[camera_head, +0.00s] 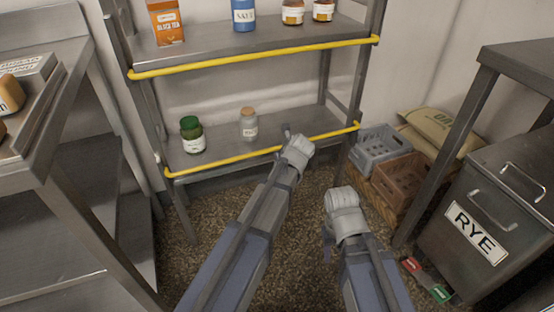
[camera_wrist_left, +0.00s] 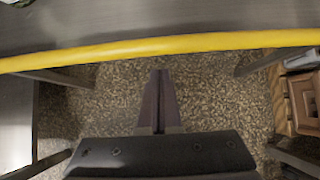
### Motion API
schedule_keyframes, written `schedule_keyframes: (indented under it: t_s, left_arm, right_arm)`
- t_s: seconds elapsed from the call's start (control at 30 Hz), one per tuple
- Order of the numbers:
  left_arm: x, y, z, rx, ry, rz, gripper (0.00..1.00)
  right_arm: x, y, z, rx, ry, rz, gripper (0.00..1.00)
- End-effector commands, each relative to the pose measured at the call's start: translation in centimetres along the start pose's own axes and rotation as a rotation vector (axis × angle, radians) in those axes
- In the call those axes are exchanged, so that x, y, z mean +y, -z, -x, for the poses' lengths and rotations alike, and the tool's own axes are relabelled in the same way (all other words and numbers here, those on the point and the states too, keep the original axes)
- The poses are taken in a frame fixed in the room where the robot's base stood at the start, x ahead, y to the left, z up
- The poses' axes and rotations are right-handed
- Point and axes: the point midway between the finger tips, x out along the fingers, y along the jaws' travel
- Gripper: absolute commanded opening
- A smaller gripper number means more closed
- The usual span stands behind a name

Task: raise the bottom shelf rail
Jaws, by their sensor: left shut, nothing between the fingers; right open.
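The bottom shelf rail (camera_head: 225,160) is a yellow bar running across the front edge of the lower shelf, from post to post. It also crosses the upper part of the left wrist view (camera_wrist_left: 160,47). My left gripper (camera_head: 287,131) is at the rail, right of its middle, and hides a short piece of it. In the left wrist view its fingers (camera_wrist_left: 160,75) are together and empty, with their tips just below the rail and a small gap in the picture. My right gripper (camera_head: 327,248) is open, over the floor, lower and away from the rail; its fingers are small and dark.
A green-lidded jar (camera_head: 192,135) and a cork-topped jar (camera_head: 249,124) stand on the lower shelf (camera_head: 222,142). An upper yellow rail (camera_head: 250,56) is above. Crates (camera_head: 380,148) and a RYE bin (camera_head: 483,225) are at right. A metal rack (camera_head: 70,190) stands left.

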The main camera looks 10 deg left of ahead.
Motion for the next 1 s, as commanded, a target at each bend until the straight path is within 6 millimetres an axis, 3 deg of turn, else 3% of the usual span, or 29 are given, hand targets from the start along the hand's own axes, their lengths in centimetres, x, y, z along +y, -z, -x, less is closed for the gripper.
schedule_keyframes:
  t_s: [0.6,1.0]
  left_arm:
    - [0.1,0.1,8.7,0.003,0.000,-0.001,0.00]
    - [0.0,0.3,10.0,0.003,-0.001,0.001,0.00]
  right_arm:
    - [0.7,-0.4,6.6,0.000,0.000,0.015,0.50]
    - [0.8,-0.4,7.5,-0.001,-0.001,0.017,0.50]
